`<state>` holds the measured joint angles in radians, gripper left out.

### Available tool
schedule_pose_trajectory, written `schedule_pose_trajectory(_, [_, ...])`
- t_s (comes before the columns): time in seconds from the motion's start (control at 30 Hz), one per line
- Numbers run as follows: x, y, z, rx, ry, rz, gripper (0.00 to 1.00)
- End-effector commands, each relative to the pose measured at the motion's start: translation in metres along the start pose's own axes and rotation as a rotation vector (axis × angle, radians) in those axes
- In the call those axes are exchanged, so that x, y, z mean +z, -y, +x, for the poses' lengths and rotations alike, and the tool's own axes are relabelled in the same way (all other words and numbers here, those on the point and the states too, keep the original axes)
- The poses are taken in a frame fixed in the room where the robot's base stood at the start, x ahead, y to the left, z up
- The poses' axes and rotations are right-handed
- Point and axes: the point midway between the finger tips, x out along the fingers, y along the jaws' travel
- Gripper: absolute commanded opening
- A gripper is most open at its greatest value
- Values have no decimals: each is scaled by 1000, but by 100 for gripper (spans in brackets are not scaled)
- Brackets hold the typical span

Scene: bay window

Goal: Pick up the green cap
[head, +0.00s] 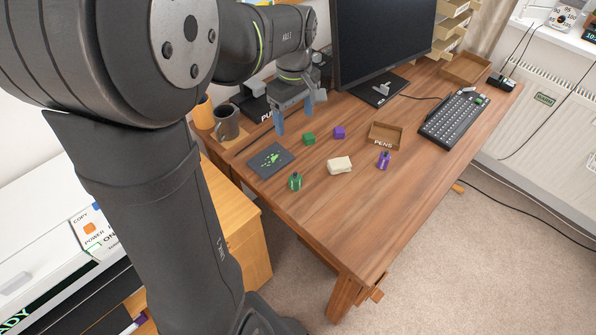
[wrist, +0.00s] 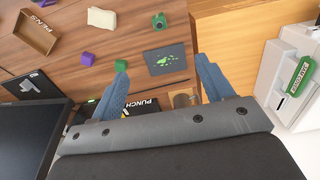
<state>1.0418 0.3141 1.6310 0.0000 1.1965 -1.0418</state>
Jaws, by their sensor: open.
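Two small green things lie on the wooden desk, and I cannot tell for sure which is the cap. One is a green block-like piece (head: 308,138), also in the wrist view (wrist: 121,66). The other is a green rounded piece with a narrower top (head: 295,182), near the desk's front left edge, also in the wrist view (wrist: 159,21). My gripper (head: 294,123) is open and empty above the back left of the desk. In the wrist view its fingers (wrist: 160,68) are spread wide, with the block-like piece just beyond the left fingertip.
A dark mat with green splashes (head: 263,164), a cream folded piece (head: 339,165), a purple block (head: 339,132), a purple rounded piece (head: 385,161) and the PENS tray (head: 372,136) surround the area. A mug (head: 227,122) and monitor (head: 380,40) stand behind. The front right desk is clear.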

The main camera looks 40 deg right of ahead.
Motion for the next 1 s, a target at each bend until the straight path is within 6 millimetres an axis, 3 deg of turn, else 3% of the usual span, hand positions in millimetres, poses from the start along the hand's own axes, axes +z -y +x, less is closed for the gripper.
schedule_pose_trajectory(0.07, [0,0,0,0,0,0,57])
schedule_pose_trajectory(0.43, [-7,-8,6,17,17,-67,56])
schedule_pose_trajectory(0.57, [-30,-33,24,74,80,-304,56])
schedule_pose_trajectory(0.8, [-95,-83,68,191,248,-888,56])
schedule_pose_trajectory(1.0, [-128,-100,88,232,333,-1157,56])
